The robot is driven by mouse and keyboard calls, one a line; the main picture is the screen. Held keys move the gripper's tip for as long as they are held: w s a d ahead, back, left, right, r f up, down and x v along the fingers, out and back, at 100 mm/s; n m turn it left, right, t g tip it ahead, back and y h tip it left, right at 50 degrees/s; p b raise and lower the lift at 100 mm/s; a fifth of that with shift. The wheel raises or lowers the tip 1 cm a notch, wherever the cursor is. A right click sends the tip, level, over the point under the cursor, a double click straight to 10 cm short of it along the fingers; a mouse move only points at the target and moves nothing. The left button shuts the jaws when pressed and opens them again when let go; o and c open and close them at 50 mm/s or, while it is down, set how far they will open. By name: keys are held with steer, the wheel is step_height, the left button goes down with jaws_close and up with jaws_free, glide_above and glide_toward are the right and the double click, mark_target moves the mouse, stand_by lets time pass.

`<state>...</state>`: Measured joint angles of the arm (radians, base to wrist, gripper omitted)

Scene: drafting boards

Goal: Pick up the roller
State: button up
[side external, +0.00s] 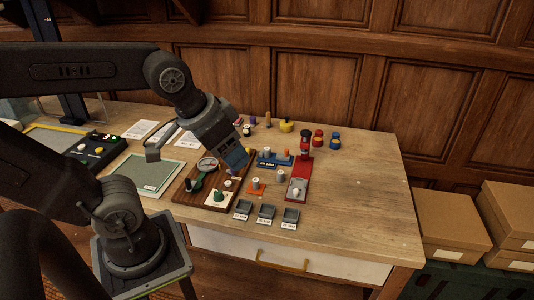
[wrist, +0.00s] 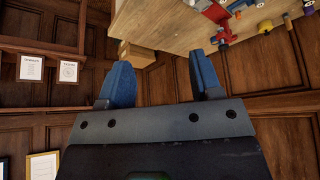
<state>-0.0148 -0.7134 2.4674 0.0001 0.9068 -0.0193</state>
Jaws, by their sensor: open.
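My gripper (side external: 237,160) has blue fingers and hangs above the wooden board (side external: 181,192) on the table. In the wrist view its two fingers (wrist: 162,82) stand wide apart with nothing between them. I cannot tell for sure which thing is the roller. A green-handled tool with a pale round end (side external: 207,163) lies on the wooden board, left of my gripper and apart from it. My gripper hides part of the board's right side.
A red device (side external: 300,180) with a black knob stands right of the board. Three small grey trays (side external: 266,212) line the front. A yellow object (side external: 286,127) and red and blue pieces sit at the back. The table's right side (side external: 360,190) is clear. Cardboard boxes (side external: 452,222) stand beyond it.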

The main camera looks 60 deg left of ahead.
steer(key=w+a+r+n+g, duration=0.1)
steer(key=w+a+n, duration=0.15)
steer(key=w, duration=0.25)
steer(key=w+a+r+n+g, duration=0.1)
steer(key=w+a+r+n, duration=0.15)
steer(key=w, duration=0.35)
steer(key=n+g, duration=0.4)
steer(key=n, duration=0.6)
glide_above(267, 148)
step_height(267, 148, down, 25)
steer(key=shift+s+f, duration=0.1)
steer(key=shift+d+f, duration=0.15)
steer(key=shift+f, duration=2.8)
jaws_close()
steer(key=shift+r, duration=0.1)
